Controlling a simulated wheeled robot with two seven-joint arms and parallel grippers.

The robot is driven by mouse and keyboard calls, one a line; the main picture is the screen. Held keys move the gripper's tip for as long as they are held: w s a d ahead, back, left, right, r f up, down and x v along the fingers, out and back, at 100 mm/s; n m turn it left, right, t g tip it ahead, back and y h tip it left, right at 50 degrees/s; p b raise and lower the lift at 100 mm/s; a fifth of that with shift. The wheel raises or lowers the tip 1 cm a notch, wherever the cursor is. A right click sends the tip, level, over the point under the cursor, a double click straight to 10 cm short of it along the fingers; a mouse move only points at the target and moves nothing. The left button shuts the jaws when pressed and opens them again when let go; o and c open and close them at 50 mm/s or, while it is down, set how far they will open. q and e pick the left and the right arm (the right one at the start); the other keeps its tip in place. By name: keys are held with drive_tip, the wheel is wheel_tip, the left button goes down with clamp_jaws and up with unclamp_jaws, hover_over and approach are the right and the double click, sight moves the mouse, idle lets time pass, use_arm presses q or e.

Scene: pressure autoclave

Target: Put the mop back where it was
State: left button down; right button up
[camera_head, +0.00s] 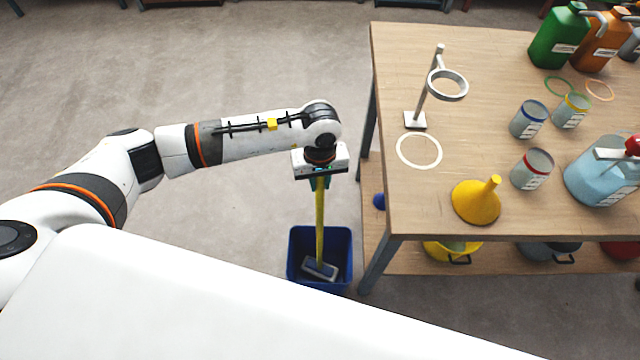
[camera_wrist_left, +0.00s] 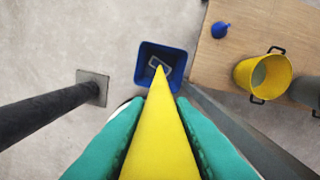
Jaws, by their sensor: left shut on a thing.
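The mop has a yellow handle (camera_head: 320,220) and a grey head (camera_head: 320,268). The handle stands about upright, and the head is inside the blue bucket (camera_head: 344,240) on the floor, left of the table. My left gripper (camera_head: 319,184) is above the bucket, shut on the upper part of the handle. In the left wrist view, the teal fingers (camera_wrist_left: 160,108) press on both sides of the yellow handle (camera_wrist_left: 160,140), which runs down to the blue bucket (camera_wrist_left: 145,72). I cannot tell whether the head touches the bucket's bottom. My right gripper is not in view.
The wooden table (camera_head: 460,150) is close right of the bucket, its leg (camera_head: 380,265) beside it. It bears a ring stand (camera_head: 414,121), a yellow funnel (camera_head: 476,203), beakers and jugs. In the left wrist view, a dark pole (camera_wrist_left: 50,108) stands on a square base. Floor at left is clear.

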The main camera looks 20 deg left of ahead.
use_arm(q)
wheel_tip(320, 180, down, 2)
drive_tip(key=shift+f, duration=0.1)
drive_tip(key=shift+f, duration=0.15)
drive_tip(key=c, duration=1.3)
unclamp_jaws()
drive_tip(key=shift+o, duration=0.2)
